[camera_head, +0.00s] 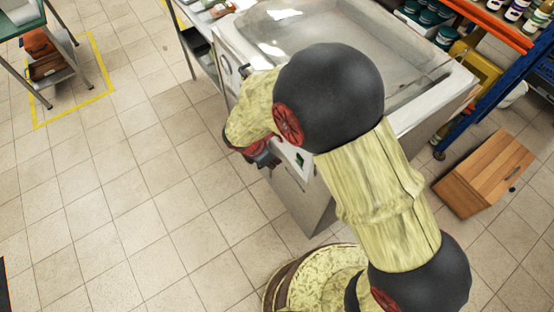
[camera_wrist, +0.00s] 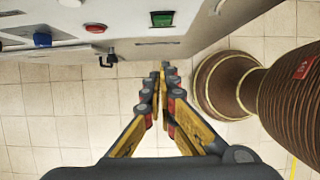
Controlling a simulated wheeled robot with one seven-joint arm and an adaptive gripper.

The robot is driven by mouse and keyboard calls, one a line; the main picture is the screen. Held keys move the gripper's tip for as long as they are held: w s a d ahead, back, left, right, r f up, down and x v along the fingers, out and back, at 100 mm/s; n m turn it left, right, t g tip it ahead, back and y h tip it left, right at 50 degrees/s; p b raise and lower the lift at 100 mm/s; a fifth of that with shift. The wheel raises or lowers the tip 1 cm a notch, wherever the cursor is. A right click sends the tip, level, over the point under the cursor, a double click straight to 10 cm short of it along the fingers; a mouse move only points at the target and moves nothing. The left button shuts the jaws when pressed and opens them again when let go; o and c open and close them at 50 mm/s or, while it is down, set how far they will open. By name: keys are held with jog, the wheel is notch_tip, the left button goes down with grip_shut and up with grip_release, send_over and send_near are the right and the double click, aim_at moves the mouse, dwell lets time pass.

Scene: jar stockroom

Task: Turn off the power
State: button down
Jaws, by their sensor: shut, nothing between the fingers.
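The white machine (camera_head: 225,45) with a clear domed lid stands ahead of my arm in the head view. Its front panel (camera_wrist: 120,32) crosses the top of the wrist view. On it are a green switch-like part (camera_wrist: 162,18) in a dark frame, a red button (camera_wrist: 96,28) and a blue knob (camera_wrist: 42,38). A green patch (camera_head: 300,159) shows on the machine's front in the head view. My gripper (camera_wrist: 165,68) is shut and empty, its fingertips just below the green part in the picture; contact cannot be judged. In the head view my arm partly hides it.
A black bracket-like part (camera_wrist: 108,58) sticks out from the panel, left of my fingertips. A wooden box (camera_head: 487,172) stands on the floor at right, near a blue and orange shelf rack (camera_head: 480,85) with jars. A green-topped table (camera_head: 22,18) is at upper left. The tiled floor at left is clear.

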jog(key=w+d+f+b, duration=0.2)
jog(key=w+d+f, duration=0.1)
jog(key=d+f, duration=0.2)
jog(key=shift+w+x, duration=0.2)
jog(key=shift+x, duration=0.75)
jog(key=shift+r, duration=0.1)
jog(key=p, duration=0.4)
jog(key=shift+w+d+r+g+y, duration=0.2)
jog(key=shift+w+d+g+y, duration=0.1)
jog(key=shift+d+y, duration=0.1)
jog(key=shift+r+p, duration=0.1)
jog(key=shift+p, duration=0.2)
